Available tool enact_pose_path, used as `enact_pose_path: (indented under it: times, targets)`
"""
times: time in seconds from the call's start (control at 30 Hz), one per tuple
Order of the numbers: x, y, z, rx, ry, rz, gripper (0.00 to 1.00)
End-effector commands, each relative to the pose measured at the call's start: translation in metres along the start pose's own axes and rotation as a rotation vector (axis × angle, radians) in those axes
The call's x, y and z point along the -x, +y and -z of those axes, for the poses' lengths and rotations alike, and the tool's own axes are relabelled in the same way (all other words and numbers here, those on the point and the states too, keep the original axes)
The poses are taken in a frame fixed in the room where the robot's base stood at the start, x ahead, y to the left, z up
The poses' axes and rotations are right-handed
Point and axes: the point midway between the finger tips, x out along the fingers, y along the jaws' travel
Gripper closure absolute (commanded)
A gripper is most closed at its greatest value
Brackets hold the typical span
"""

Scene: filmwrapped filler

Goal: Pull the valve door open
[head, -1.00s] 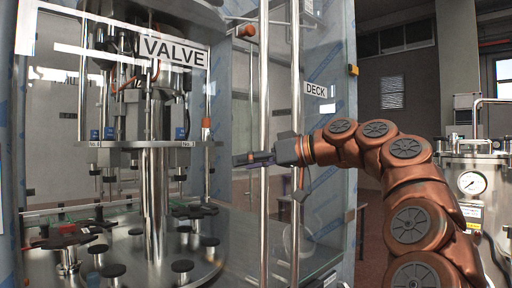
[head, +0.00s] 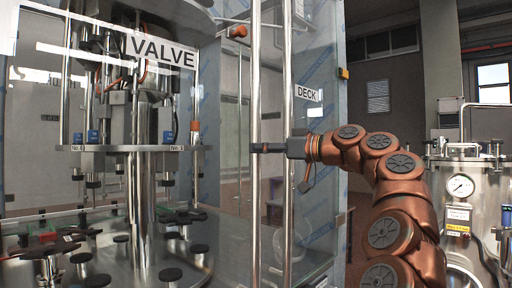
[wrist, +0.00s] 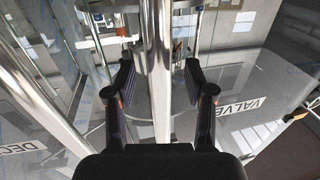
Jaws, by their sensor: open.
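The valve door (head: 225,110) is a clear glass panel with a "VALVE" label (head: 160,50) at the left. It looks closed. Its handle is a tall vertical steel bar (head: 255,90) at the panel's right side. My gripper (head: 262,148) reaches in from the right at the bar's mid height. In the wrist view the handle bar (wrist: 158,60) runs between the two open fingers of my gripper (wrist: 159,85). Gaps show on both sides, so the fingers do not appear to grip it. The VALVE label (wrist: 243,105) is also in the wrist view, at the right.
A second vertical bar (head: 288,80) stands close to the right, on the glass door labelled "DECK" (head: 308,93); this bar (wrist: 35,90) is left in the wrist view. Behind the glass is a round steel machine table (head: 145,258). A steel tank with gauge (head: 461,186) stands at the right.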

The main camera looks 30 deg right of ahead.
Motion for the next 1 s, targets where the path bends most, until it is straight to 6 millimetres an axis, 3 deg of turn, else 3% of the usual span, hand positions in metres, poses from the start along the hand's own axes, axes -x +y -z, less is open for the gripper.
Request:
enact_pose_path:
  times: [0.2,0.5,1.0]
  targets:
    - [-0.024,0.001,0.001,0.001,-0.002,-0.002,0.46]
    - [-0.026,0.002,0.000,0.001,0.000,-0.004,0.47]
    - [-0.026,0.002,0.000,0.000,0.000,-0.004,0.99]
